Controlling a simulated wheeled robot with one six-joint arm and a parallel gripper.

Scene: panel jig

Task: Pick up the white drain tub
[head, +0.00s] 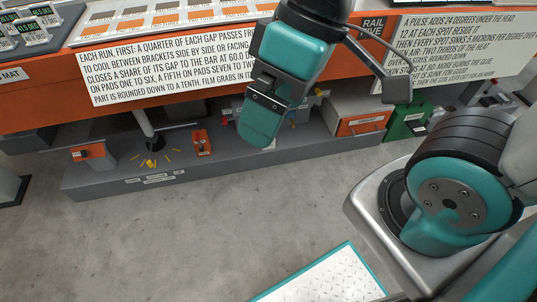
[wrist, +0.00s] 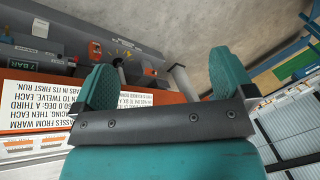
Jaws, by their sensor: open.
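My gripper (head: 261,128) hangs in front of the orange-edged bench in the head view, with its teal jaws over the low grey shelf. In the wrist view my gripper (wrist: 163,80) has its two teal fingers wide apart, with nothing between them that it holds.
The concrete floor (head: 200,235) in front is clear.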

